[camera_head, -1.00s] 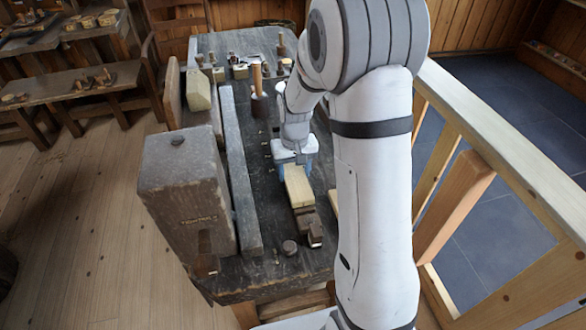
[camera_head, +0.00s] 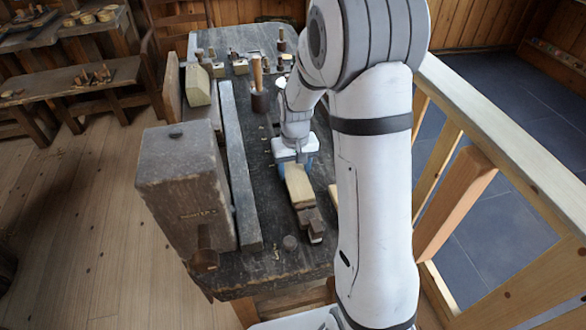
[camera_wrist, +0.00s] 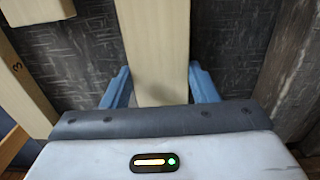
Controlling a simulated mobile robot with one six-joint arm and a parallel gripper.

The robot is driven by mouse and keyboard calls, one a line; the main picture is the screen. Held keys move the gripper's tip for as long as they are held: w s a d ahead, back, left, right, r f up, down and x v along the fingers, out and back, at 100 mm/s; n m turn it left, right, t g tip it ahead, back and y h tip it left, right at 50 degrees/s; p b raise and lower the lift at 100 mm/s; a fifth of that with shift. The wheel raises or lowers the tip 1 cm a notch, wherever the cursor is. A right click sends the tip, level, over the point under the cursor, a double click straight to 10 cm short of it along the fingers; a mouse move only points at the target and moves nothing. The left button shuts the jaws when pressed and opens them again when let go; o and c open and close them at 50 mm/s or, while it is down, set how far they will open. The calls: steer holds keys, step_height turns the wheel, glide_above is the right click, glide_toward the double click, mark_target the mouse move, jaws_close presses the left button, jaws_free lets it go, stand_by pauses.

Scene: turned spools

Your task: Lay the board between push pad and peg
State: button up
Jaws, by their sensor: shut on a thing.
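The board (camera_head: 298,184) is a pale yellow wooden strip above the dark bench top, pointing toward the near end. My gripper (camera_head: 293,158) is shut on its far end, and the blue fingers (camera_wrist: 160,88) sit on either side of the board (camera_wrist: 152,40) in the wrist view. Dark brown wooden blocks (camera_head: 310,220) stand at the board's near end; I cannot tell whether they touch it. Which part is the push pad is not clear. The board's underside is hidden.
A long grey rail (camera_head: 239,170) runs along the bench's left side beside a big dark block (camera_head: 184,190). A wooden handle in a dark holder (camera_head: 259,101) and small pieces stand farther back. A wooden railing (camera_head: 490,130) is at the right.

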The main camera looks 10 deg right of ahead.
mark_target(295, 172)
steer(key=o, duration=1.1)
steer(key=shift+o, duration=0.4)
steer(key=o, duration=0.3)
steer(key=shift+o, duration=0.2)
steer(key=shift+r+p, duration=2.7)
steer(key=shift+r, duration=1.3)
